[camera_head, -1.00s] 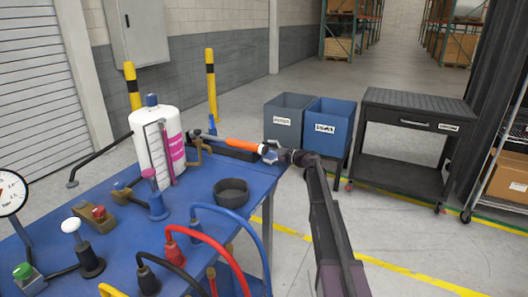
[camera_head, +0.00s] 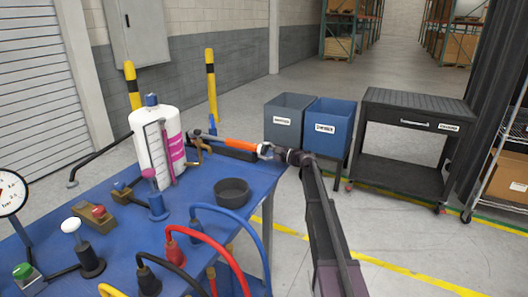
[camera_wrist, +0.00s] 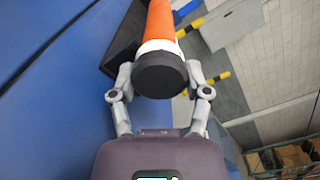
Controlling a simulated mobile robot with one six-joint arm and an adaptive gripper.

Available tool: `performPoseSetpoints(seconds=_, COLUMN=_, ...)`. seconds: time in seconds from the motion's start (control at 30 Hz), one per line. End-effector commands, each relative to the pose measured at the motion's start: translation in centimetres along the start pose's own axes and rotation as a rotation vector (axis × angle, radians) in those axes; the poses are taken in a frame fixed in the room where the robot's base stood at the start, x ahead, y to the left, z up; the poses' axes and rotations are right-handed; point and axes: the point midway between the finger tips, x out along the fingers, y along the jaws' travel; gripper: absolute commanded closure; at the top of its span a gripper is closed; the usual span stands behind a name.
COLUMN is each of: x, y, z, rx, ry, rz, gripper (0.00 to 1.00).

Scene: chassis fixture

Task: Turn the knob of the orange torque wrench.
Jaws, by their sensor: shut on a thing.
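The orange torque wrench (camera_head: 241,144) lies along the far right edge of the blue table, its end pointing right toward my arm. In the wrist view its orange handle (camera_wrist: 160,20) runs up out of the picture, with a white band and a dark round knob (camera_wrist: 161,75) at the near end. My gripper (camera_wrist: 160,75) has a finger on each side of the knob and is shut on it. In the head view my gripper (camera_head: 266,150) is small at the wrench's right end, and the knob is hard to make out there.
The blue table (camera_head: 122,262) carries a white tank (camera_head: 150,145), a black bowl (camera_head: 232,191), colored hoses and several valves. A grey bin (camera_head: 284,122), a blue bin (camera_head: 329,128) and a black cart (camera_head: 410,130) stand beyond my arm. Open floor lies right of the table.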

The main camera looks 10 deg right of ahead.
Motion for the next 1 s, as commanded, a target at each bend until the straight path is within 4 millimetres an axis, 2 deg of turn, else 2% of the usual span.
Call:
performPoseSetpoints(seconds=0.27, x=-0.36, y=-0.19, z=-0.22, rx=-0.041, ry=0.002, rz=-0.002, gripper=0.86)
performPoseSetpoints(seconds=0.47, x=-0.39, y=-0.24, z=-0.24, rx=-0.133, ry=0.003, rz=-0.002, gripper=0.86)
performPoseSetpoints(seconds=1.0, x=-0.41, y=-0.40, z=-0.19, rx=-0.584, ry=0.004, rz=-0.001, gripper=0.86)
